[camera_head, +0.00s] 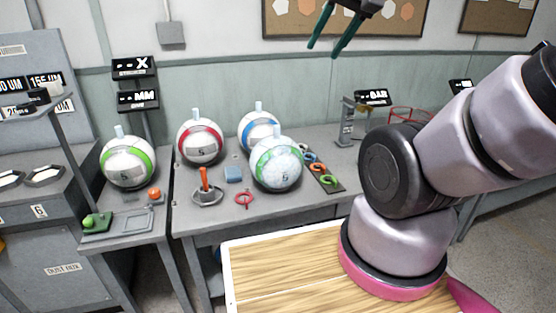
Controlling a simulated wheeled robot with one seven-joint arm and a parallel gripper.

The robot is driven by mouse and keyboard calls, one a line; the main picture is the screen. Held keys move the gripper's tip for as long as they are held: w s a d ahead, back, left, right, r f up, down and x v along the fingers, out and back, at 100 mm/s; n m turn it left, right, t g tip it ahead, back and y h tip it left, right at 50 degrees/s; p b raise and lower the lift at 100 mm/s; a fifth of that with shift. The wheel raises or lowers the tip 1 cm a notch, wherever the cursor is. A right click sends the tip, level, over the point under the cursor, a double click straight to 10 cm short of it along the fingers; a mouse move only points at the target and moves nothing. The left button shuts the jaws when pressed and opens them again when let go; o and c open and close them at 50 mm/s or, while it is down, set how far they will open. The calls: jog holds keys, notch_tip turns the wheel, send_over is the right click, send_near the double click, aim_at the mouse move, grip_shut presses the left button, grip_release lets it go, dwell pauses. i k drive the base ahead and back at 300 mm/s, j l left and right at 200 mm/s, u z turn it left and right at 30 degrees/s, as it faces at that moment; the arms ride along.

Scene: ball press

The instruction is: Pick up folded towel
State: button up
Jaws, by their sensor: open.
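A small blue folded cloth, which looks like the folded towel (233,173), lies flat on the grey workbench (290,205). It sits between the red-striped ball and the green-striped ball. My gripper (324,49) is at the top edge of the view, high above the bench and to the right of the towel. Its two dark green fingers are apart, with nothing visible between them. Part of the gripper is cut off by the frame.
Balls with red (200,142), blue (258,130) and green (277,165) stripes stand around the towel. An orange-handled tool in a dish (207,190) and a red ring (244,199) lie in front. Another green-striped ball (128,163) stands left. A gauge stand (347,122) is at right.

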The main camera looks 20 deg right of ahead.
aim_at(233, 174)
jog(key=i+l+u, duration=0.2)
jog(key=l, duration=0.75)
jog(key=l+u, duration=0.25)
jog(key=l, duration=0.7)
jog(key=u, duration=0.75)
